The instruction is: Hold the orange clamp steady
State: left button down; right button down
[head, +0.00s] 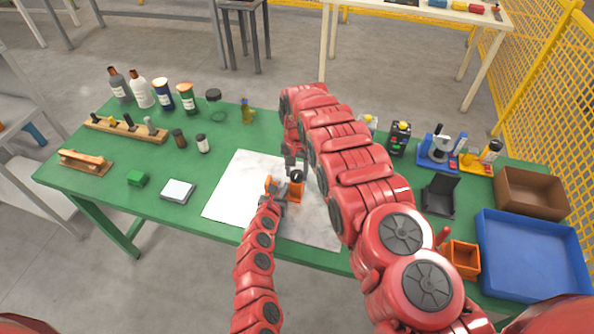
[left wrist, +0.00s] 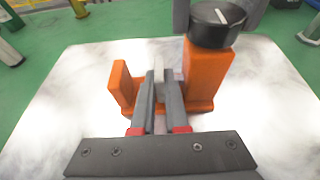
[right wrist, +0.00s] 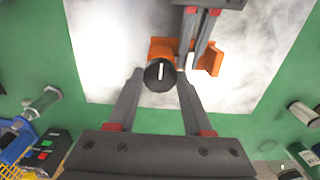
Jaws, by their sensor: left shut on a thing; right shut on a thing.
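The orange clamp (head: 296,192) stands upright on a white marbled sheet (head: 232,189) on the green table. In the left wrist view it has a tall block (left wrist: 208,75) at right, a shorter post at left and a black knob (left wrist: 217,22) with a white mark on top. My left gripper (left wrist: 160,75) is shut on the thin pale middle part between the two orange sides. My right gripper (right wrist: 160,75) comes from above, its fingers on either side of the black knob, shut on it. In the head view my right arm partly hides the area behind the clamp.
Bottles (head: 163,95), a wooden block holder (head: 124,129) and a white box (head: 178,191) are at left. A blue tray (head: 532,254), brown box (head: 531,190) and small orange bin (head: 461,260) are at right. The sheet around the clamp is clear.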

aim_at(298, 174)
jog(key=n, duration=0.5)
jog(key=d+n, duration=0.1)
jog(key=n, duration=0.7)
jog(key=shift+n, duration=0.3)
dwell(0.4)
jog(key=c, duration=0.6)
grip_release()
jog(key=o, duration=0.3)
jog(key=shift+a+f, duration=0.1)
jog(key=shift+a, duration=0.15)
jog(key=shift+a+r, duration=0.15)
jog(key=shift+r, duration=0.1)
notch_tip(298, 174, up, 12)
jog(key=shift+f, duration=0.25)
